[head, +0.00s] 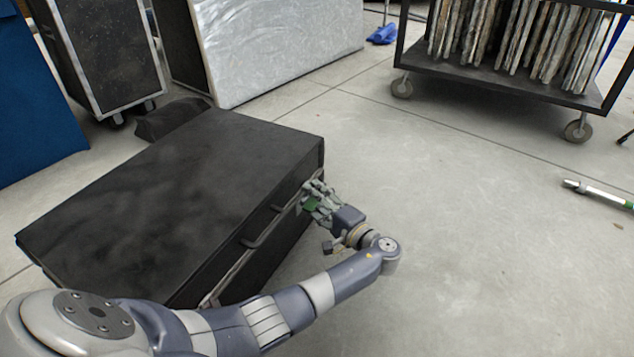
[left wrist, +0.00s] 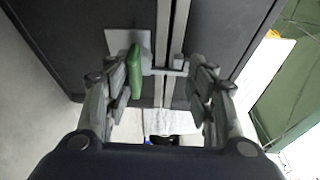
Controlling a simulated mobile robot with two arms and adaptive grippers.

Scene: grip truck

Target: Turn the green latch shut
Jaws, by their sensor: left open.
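The green latch (left wrist: 134,72) is on the front seam of a large black case (head: 180,190). In the left wrist view it stands along the seam's left side, beside a metal plate, with a small metal bar reaching right across the seam. My left gripper (left wrist: 165,100) is open, its fingers on either side of the seam. My right gripper is not in view.
A black handle (head: 262,228) sticks out from the case front, left of my gripper. A wheeled rack (head: 500,75) of panels stands at the back right. A tall black case (head: 105,50) stands behind.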

